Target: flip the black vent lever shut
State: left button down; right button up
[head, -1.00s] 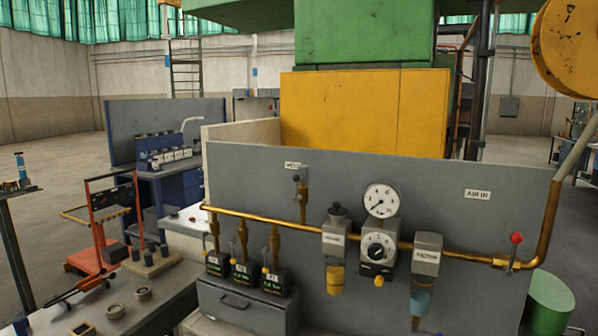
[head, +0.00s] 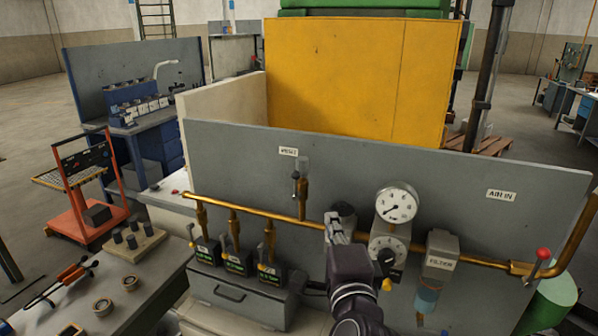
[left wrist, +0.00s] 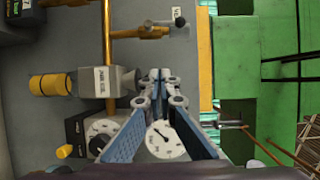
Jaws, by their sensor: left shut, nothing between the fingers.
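The vent valve (head: 302,200) is a brass fitting rising from the brass pipe, below a small white label on the grey panel. Its small black lever (head: 295,177) sits at its upper left in the head view. In the left wrist view the black lever end (left wrist: 180,21) shows near the top edge, beside the brass fitting. My left gripper (head: 335,222) is in front of the regulator block, right of and below the lever, apart from it. Its fingertips (left wrist: 160,82) are together and hold nothing. My right gripper is not in view.
A pressure gauge (head: 396,203) and a dial below it stand right of my left gripper. A filter (head: 437,262) and a red-knobbed lever (head: 543,254) are further right. The brass pipe (head: 265,217) runs along the panel. The panel around the vent label is clear.

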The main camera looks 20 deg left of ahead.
aim_at(296, 186)
pick_arm(q)
jog(key=shift+s+a+r, duration=0.1)
jog(key=shift+s+r, duration=0.1)
jog(key=shift+r, duration=0.3)
jog(key=shift+s+a+r, duration=0.1)
jog(key=shift+s+r, duration=0.05)
jog(key=shift+r, duration=0.3)
jog(key=shift+d, duration=0.1)
jog(key=w+a+b, duration=0.2)
jog(key=w+a, duration=0.6)
jog(key=shift+w, duration=0.3)
